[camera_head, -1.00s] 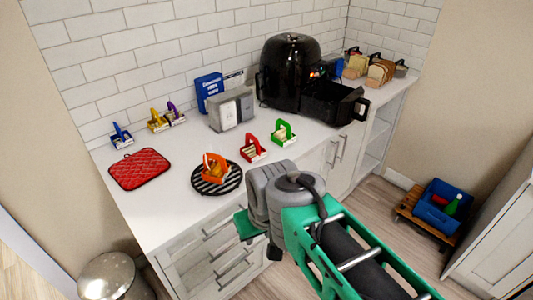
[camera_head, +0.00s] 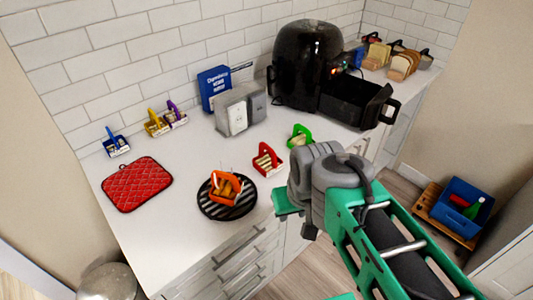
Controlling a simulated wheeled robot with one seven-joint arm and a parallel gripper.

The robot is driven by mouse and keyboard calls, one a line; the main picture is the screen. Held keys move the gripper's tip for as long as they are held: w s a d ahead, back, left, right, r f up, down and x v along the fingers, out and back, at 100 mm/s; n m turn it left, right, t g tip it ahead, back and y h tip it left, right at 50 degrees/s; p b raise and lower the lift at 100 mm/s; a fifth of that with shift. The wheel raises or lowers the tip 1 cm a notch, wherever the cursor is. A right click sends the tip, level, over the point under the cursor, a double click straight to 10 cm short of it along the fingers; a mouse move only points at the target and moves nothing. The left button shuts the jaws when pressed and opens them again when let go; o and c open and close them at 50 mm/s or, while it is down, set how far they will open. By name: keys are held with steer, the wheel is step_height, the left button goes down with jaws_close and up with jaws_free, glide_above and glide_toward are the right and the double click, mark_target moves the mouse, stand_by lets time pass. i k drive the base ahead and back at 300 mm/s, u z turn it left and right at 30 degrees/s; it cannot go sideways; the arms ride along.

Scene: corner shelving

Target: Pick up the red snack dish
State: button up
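The red snack dish (camera_head: 266,160) is a small red holder with a raised handle and pale snacks in it. It stands upright on the white counter (camera_head: 190,160), between the orange dish and the green dish. My arm comes in from the lower right. My gripper end lies in front of the counter's front edge, to the right of and below the red dish, apart from it. The fingers are mostly hidden behind my wrist, so I cannot see whether they are open.
An orange dish (camera_head: 226,188) sits on a round black striped plate (camera_head: 243,207) left of the red dish. A green dish (camera_head: 299,137) is close on its right. A grey dispenser (camera_head: 240,110) and black air fryer (camera_head: 308,70) stand behind. A red pot holder (camera_head: 137,184) lies left.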

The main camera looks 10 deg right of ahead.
mark_target(268, 162)
steer(key=u, duration=4)
steer(key=k, duration=0.95)
steer(key=z, duration=1)
